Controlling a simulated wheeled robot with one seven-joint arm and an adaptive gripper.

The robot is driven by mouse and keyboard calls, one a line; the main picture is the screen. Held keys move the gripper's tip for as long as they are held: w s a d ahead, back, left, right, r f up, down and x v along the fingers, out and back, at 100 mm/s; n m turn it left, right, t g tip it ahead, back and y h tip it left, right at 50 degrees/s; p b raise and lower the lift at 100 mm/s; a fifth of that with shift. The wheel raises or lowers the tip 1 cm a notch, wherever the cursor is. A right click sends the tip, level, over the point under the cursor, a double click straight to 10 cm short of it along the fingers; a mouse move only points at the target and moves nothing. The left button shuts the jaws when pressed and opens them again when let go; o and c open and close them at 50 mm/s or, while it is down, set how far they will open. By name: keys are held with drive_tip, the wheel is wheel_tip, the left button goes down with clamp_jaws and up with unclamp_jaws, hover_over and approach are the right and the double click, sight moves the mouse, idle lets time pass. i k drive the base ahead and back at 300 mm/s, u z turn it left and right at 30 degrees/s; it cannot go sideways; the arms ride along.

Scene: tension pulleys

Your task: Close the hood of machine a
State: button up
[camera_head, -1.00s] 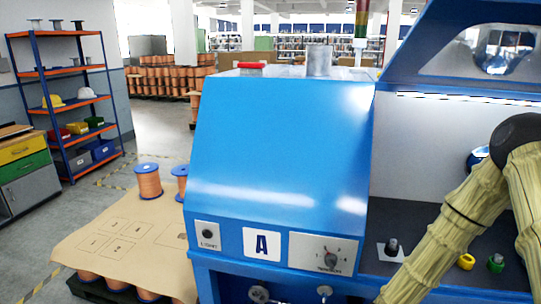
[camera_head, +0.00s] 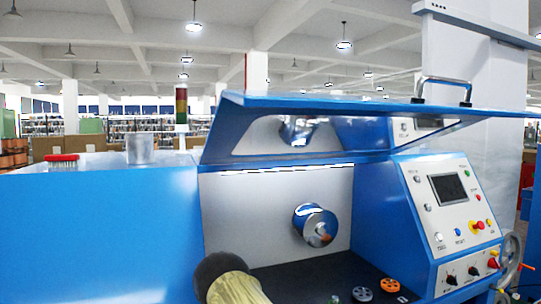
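The hood (camera_head: 340,104) of the machine is blue and stands raised over the work bay, with a window in it and a metal handle (camera_head: 444,84) on its front edge at the right. The machine's blue body (camera_head: 100,225) fills the left of the view. The "A" label is out of view now. Inside the open bay a metal spindle (camera_head: 315,225) sticks out from the pale back wall. Part of my arm, in a beige cover, shows at the bottom below the bay. My gripper is out of view.
Small orange and white wheels (camera_head: 390,285) lie on the dark bay floor. A red brush (camera_head: 62,160) and a metal cup (camera_head: 140,149) stand on the machine top.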

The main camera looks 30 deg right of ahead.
sight(372, 126)
drive_tip(key=z, duration=2.8)
drive_tip(key=k, duration=0.25)
drive_tip(key=u, duration=0.3)
